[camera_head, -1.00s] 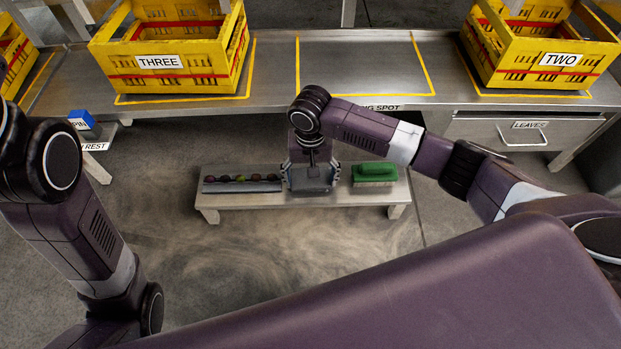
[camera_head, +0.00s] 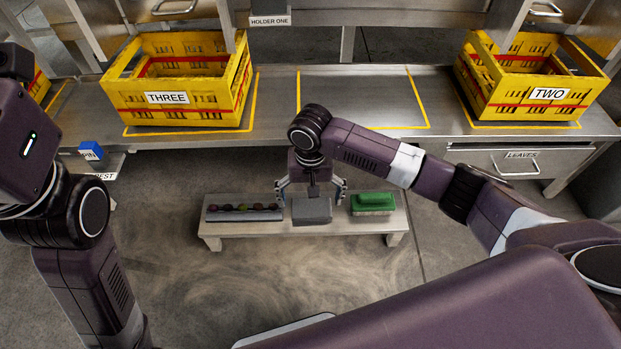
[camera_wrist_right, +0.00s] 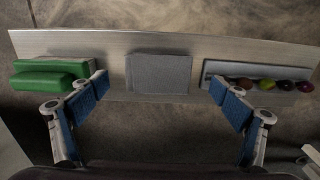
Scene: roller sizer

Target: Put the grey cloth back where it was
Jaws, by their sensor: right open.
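The grey cloth (camera_head: 312,211) is a folded block lying on the low metal bench (camera_head: 338,227), between a dark tray and a green brush. It also shows in the right wrist view (camera_wrist_right: 159,74), flat on the bench. My right gripper (camera_head: 311,190) is open above the cloth. In the right wrist view its blue-padded fingers (camera_wrist_right: 158,90) stand wide apart on either side of the cloth, not touching it. My left arm is at the left edge of the head view; its gripper fingers are not seen.
The green brush (camera_head: 373,203) and the tray (camera_head: 243,216) with several small round fruits flank the cloth. Behind, a long steel table holds yellow crates THREE (camera_head: 180,112) and TWO (camera_head: 533,107), with an empty yellow-outlined spot (camera_head: 362,97) between. A blue block (camera_head: 91,151) is at left.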

